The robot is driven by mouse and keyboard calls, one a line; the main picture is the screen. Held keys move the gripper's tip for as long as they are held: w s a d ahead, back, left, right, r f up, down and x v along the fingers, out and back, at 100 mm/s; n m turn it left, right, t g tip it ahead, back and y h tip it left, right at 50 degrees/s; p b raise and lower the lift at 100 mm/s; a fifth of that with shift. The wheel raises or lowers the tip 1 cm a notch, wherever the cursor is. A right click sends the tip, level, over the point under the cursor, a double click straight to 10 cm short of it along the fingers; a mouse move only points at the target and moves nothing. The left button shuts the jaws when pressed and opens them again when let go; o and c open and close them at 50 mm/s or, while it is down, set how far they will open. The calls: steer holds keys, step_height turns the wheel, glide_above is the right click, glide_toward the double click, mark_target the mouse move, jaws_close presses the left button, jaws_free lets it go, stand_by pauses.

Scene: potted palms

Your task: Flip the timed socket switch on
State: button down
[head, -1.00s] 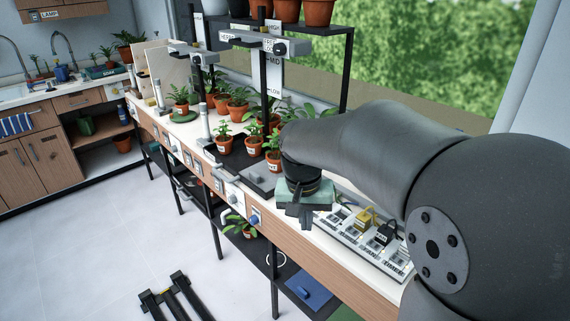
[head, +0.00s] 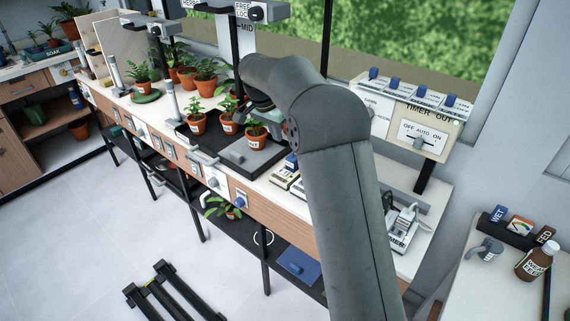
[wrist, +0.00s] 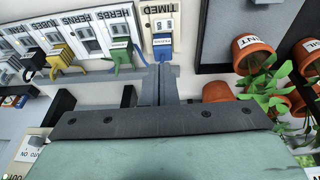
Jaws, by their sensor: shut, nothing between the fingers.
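In the wrist view, the timed socket (wrist: 158,20) is a white unit at the top centre, labelled TIMED. A blue plug (wrist: 162,49) sits at its lower end. My gripper (wrist: 158,68) is shut and empty, its fingers pointing up the picture, with the tips overlapping the lower part of the blue plug. I cannot tell whether they touch it. The switch's position is too small to read.
Left of the timed socket in the wrist view are more sockets (wrist: 88,32) with green, yellow and black plugs. Potted plants (wrist: 255,55) stand close on the right. In the head view, a TIMER OUT panel (head: 425,136) with an OFF AUTO ON selector stands behind the arm.

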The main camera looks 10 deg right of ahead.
mark_target(287, 172)
steer(key=x, duration=0.4)
steer(key=p+x, duration=0.1)
steer(key=x, duration=0.4)
steer(key=s+x, duration=0.1)
steer(key=x, duration=0.3)
steer(key=shift+w+a+f+p, duration=0.15)
steer(key=shift+f+p, duration=0.15)
steer(key=shift+f, duration=0.2)
